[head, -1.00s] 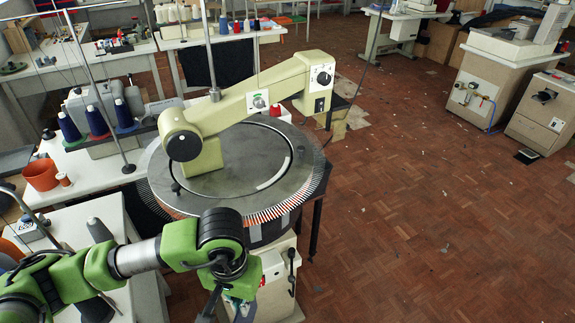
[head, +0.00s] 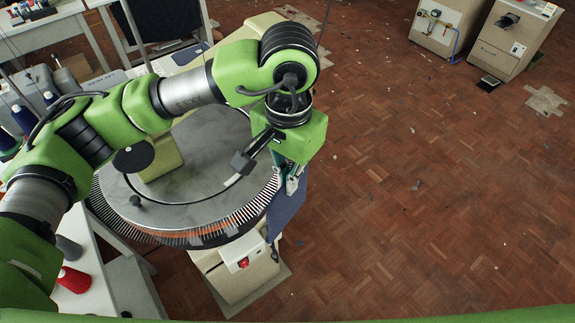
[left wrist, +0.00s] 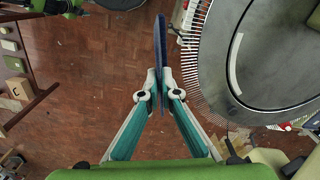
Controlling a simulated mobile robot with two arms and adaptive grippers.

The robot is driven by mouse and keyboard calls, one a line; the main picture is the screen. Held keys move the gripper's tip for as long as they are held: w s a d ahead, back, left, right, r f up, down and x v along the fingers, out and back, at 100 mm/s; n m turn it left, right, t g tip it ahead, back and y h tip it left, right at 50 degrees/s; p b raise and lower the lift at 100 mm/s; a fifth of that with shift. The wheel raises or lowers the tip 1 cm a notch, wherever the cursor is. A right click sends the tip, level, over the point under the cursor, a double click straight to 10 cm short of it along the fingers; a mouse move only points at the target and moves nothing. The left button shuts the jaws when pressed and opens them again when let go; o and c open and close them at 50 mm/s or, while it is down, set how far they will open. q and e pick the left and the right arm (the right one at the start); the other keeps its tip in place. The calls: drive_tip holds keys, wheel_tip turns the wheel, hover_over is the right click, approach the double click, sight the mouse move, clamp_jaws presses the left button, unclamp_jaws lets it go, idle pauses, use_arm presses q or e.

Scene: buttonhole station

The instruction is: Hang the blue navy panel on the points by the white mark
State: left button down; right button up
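My left gripper (head: 292,184) is shut on the navy panel (head: 284,214), which hangs down from its fingers. In the left wrist view the gripper (left wrist: 158,88) pinches the panel (left wrist: 160,45), seen nearly edge-on as a thin blue strip. The panel is just outside the front right rim of the round dial. The dial's points (head: 200,237) stand out around its rim, and they also show in the left wrist view (left wrist: 188,72). A white curved mark (left wrist: 236,62) lies on the dial's grey top. I cannot tell whether the panel touches any points. My right gripper is not in view.
The machine's cream arm (head: 160,168) crosses above the dial, partly behind my left arm. A cream base (head: 245,272) stands below. The parquet floor at right is mostly clear.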

sight(266, 190)
use_arm(q)
drive_tip(key=f, duration=0.2)
drive_tip(key=f+b, duration=0.1)
drive_tip(key=f, duration=0.4)
drive_tip(key=shift+w+a+f, duration=0.2)
drive_tip(key=shift+w+a, duration=0.05)
drive_tip(key=shift+a, duration=0.05)
drive_tip(key=shift+w+a+f+b, duration=0.65)
drive_tip(key=shift+a+f+b, duration=0.2)
drive_tip(key=shift+b, duration=0.3)
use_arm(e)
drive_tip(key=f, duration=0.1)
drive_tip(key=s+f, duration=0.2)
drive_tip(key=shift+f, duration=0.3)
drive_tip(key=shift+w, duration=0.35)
use_arm(q)
drive_tip(key=shift+w+a+b, duration=0.3)
drive_tip(key=shift+b, duration=0.05)
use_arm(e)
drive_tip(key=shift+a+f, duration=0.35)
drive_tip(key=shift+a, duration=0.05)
use_arm(q)
drive_tip(key=shift+w+a+b, duration=0.7)
drive_tip(key=shift+a+b, duration=0.15)
drive_tip(key=shift+a, duration=0.1)
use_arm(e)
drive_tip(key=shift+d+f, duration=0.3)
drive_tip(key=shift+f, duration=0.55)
use_arm(q)
drive_tip(key=shift+r, duration=0.1)
